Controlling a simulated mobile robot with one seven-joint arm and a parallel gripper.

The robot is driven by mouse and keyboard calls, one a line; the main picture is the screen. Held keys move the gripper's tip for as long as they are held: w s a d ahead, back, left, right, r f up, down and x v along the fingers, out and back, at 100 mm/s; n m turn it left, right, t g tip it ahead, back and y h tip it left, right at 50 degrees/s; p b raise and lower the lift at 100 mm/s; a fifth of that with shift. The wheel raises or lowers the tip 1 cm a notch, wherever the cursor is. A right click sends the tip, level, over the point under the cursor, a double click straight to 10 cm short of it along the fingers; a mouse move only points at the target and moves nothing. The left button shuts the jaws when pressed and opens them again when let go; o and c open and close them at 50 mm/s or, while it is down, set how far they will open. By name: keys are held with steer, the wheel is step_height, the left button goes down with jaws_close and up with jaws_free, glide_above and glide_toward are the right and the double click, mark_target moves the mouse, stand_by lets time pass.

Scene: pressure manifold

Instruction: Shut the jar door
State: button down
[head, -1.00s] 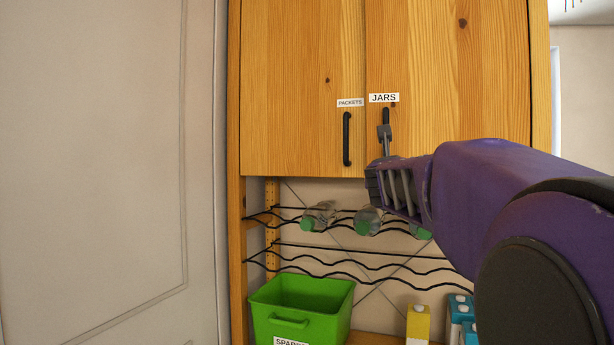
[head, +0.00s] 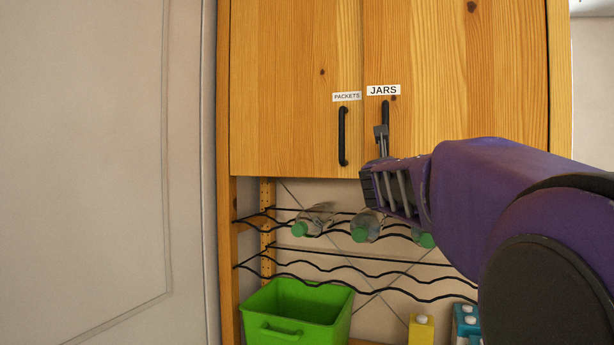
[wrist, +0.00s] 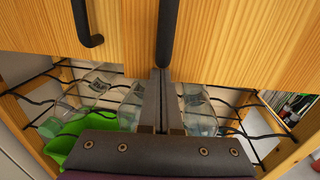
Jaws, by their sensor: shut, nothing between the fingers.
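The jar door (head: 455,75) is the right wooden cabinet door, labelled JARS. It looks nearly in line with the left door, its label and handle seeming slightly nearer; I cannot tell the exact gap. Its dark vertical handle (head: 385,110) is near its left edge and shows in the wrist view (wrist: 168,30). My gripper (head: 381,133) is shut and empty, its fingertips (wrist: 160,75) at the handle's lower end. They hide that end, and I cannot tell whether they touch it.
The left door (head: 285,80), labelled PACKETS, has its own handle (head: 343,137). Below are a wire rack (head: 400,262) with bottles (head: 366,225), a green bin (head: 297,308) and cartons (head: 421,330). A pale panel (head: 90,150) stands at the left.

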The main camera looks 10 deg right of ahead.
stand_by(0.3)
steer(key=shift+m+g+h, duration=0.5)
steer(key=shift+m+h, duration=0.2)
steer(key=shift+h, duration=0.2)
steer(key=p+x, duration=0.1)
steer(key=x, duration=0.3)
steer(key=shift+w+a+r+p, duration=0.1)
steer(key=shift+w+a+p, duration=0.15)
steer(key=shift+w+p, duration=0.1)
steer(key=shift+r, duration=0.1)
steer(key=shift+s+r+h, duration=0.1)
steer(key=shift+h, duration=0.2)
steer(key=shift+d+r, duration=0.1)
steer(key=shift+d, duration=0.05)
steer(key=shift+s, duration=0.1)
